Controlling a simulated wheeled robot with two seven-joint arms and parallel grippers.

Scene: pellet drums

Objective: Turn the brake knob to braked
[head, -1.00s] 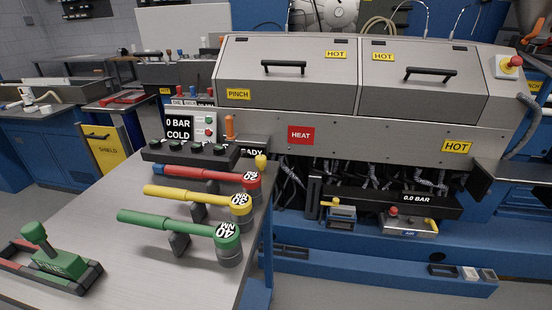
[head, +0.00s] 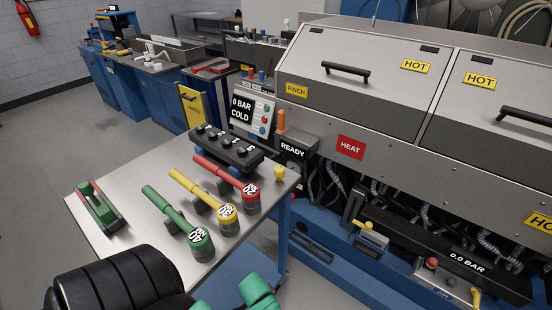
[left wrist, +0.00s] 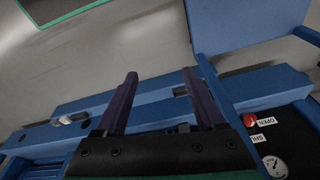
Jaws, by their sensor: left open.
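I cannot pick out a knob marked as a brake in either view. My left gripper (left wrist: 160,78) shows in the left wrist view with its two dark fingers apart and nothing between them. It is in front of a blue frame beam (left wrist: 85,105) and grey floor. In the head view only parts of my arm show along the bottom edge. My right gripper is not seen.
A steel table (head: 131,172) holds green, yellow and red torque wrenches, a green-handled tool (head: 98,207) and a black block (head: 226,147). The grey machine (head: 390,100) with "HOT" labels fills the right. Floor at the left (head: 60,130) is clear.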

